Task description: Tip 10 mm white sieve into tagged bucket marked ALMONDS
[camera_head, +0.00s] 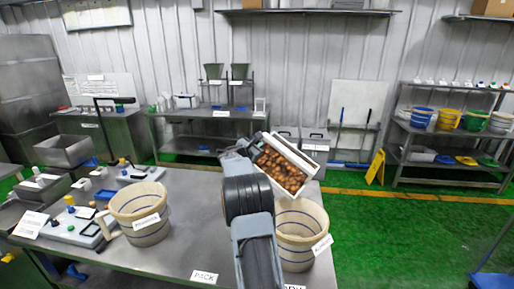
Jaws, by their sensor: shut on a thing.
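My gripper (250,150) is shut on the white sieve (296,151), a shallow white rectangular frame full of brown nuts (281,170). The sieve is in the air, tilted, above and at the back of the right bucket (296,262). The nuts are still inside it. The right bucket is cream with blue bands and has a white tag on its front right. A similar left bucket (143,236) stands on the table with a white tag. The writing on both tags is too small to read surely. My arm hides part of the gripper and fingertips.
The grey metal table (195,235) has free room between the buckets. Tools and a white board (76,228) crowd its left end. A back bench (190,115) holds two green hoppers. A yellow floor sign (376,167) and a shelf with coloured buckets (448,119) stand at the right.

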